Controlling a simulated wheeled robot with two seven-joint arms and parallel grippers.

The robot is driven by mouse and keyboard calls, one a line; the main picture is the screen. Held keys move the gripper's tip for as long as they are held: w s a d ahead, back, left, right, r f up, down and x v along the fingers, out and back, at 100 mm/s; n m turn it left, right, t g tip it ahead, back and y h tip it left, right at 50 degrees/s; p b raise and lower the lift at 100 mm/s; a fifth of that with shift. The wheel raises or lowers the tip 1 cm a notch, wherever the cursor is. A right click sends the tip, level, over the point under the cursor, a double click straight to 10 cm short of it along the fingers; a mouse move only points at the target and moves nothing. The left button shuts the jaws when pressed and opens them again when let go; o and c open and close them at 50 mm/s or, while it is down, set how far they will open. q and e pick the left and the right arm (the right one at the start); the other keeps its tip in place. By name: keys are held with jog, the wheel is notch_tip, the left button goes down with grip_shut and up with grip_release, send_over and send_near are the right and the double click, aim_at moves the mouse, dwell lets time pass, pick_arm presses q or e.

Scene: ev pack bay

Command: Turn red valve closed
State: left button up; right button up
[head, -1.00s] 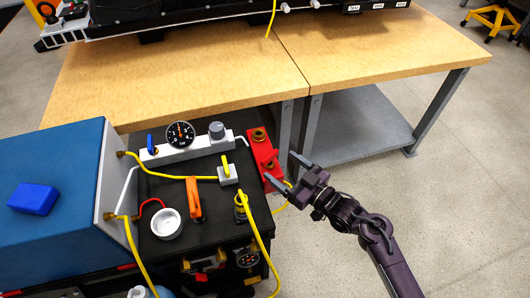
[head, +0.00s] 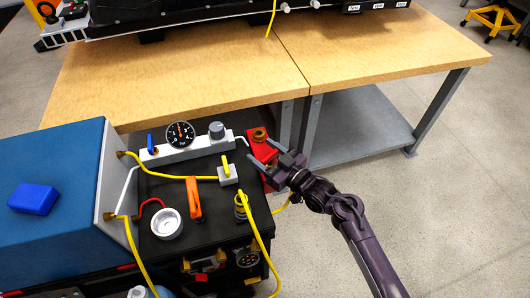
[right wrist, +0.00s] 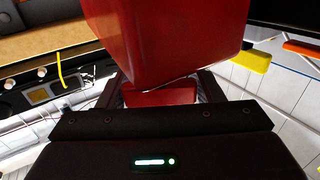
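A red block with brass fittings (head: 259,146) stands at the right edge of the black cart top; I take it for the red valve, but its handle cannot be made out. My right gripper (head: 264,154) is open, with its two fingers spread at the block's right side. In the right wrist view a large red body (right wrist: 165,40) looms just ahead of the gripper. A smaller red piece (right wrist: 160,97) shows between the fingers (right wrist: 160,92). I cannot tell whether the fingers touch the red parts. My left gripper is not in view.
A blue case (head: 55,235) stands left. A wooden table (head: 190,85) lies behind. Floor to the right is clear.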

jog(key=c, duration=0.5)
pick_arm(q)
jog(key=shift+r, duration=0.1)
pick_arm(e)
jog(key=shift+m+t+h+p, duration=0.3)
jog(key=shift+t, duration=0.1)
jog(key=shift+r+h, duration=0.1)
jog(key=shift+h, duration=0.2)
jog(key=shift+m+t+h+p, duration=0.3)
jog(key=shift+m+t+p, duration=0.15)
jog(key=shift+m+t, duration=0.05)
jog(key=m+t+h, duration=0.1)
jog(key=m+h+p, duration=0.1)
jog(key=shift+w+d+t+h, duration=0.2)
jog(key=shift+t+h, duration=0.1)
jog(key=shift+t, duration=0.1)
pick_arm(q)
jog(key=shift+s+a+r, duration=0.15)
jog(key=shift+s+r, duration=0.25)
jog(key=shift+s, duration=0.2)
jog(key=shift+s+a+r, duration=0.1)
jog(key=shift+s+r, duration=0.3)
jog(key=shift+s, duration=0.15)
pick_arm(e)
jog(key=shift+d+m+t+h, duration=0.2)
jog(key=shift+m+t+h, duration=0.5)
jog(key=shift+m+h, duration=0.65)
jog(key=shift+h, duration=0.45)
